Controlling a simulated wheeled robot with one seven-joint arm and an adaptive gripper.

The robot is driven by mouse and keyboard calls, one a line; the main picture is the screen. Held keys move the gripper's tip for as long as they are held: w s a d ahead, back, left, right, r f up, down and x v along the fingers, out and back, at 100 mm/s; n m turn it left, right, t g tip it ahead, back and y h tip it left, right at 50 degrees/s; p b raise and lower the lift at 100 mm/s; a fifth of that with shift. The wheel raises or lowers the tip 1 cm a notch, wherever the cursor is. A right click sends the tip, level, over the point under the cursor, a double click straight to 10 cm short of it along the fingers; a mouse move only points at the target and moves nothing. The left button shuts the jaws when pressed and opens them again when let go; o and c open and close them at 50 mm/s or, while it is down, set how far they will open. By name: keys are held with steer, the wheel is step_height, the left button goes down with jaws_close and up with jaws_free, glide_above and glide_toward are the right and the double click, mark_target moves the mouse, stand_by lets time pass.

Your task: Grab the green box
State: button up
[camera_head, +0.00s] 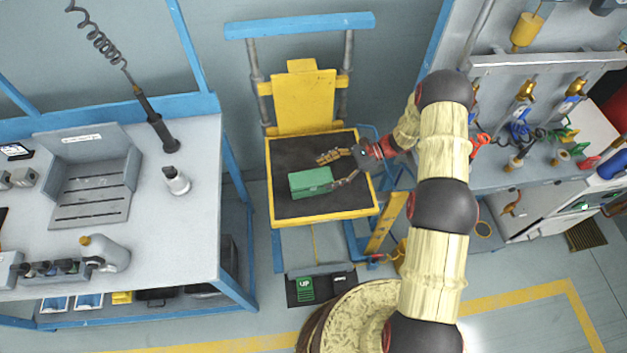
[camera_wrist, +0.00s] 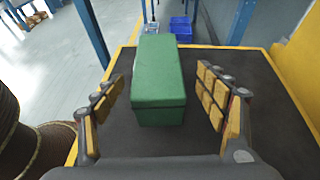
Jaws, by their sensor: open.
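The green box (camera_head: 311,182) lies on the dark top of a yellow-edged platform (camera_head: 293,208) in the head view. In the wrist view the green box (camera_wrist: 158,82) stands ahead, with its near end between my fingers. My gripper (camera_head: 334,171) comes in from the right of the box in the head view. My gripper (camera_wrist: 160,108) is open, with a gap between each padded finger and the box's sides. The box's far end lies beyond the fingertips in the wrist view. Nothing is held.
A yellow back plate (camera_head: 304,100) and a blue bar (camera_head: 300,25) rise behind the platform. A grey workbench (camera_head: 185,225) stands at left, with a bottle and a grey tray. Another bench with hanging tools (camera_head: 530,140) is at right. Dark platform surface around the box is clear.

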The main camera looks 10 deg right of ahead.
mark_target(311, 180)
steer(key=shift+b+x, duration=1)
steer(key=shift+x, duration=2.15)
steer(key=shift+s, duration=0.15)
steer(key=shift+c, duration=1)
jaws_close()
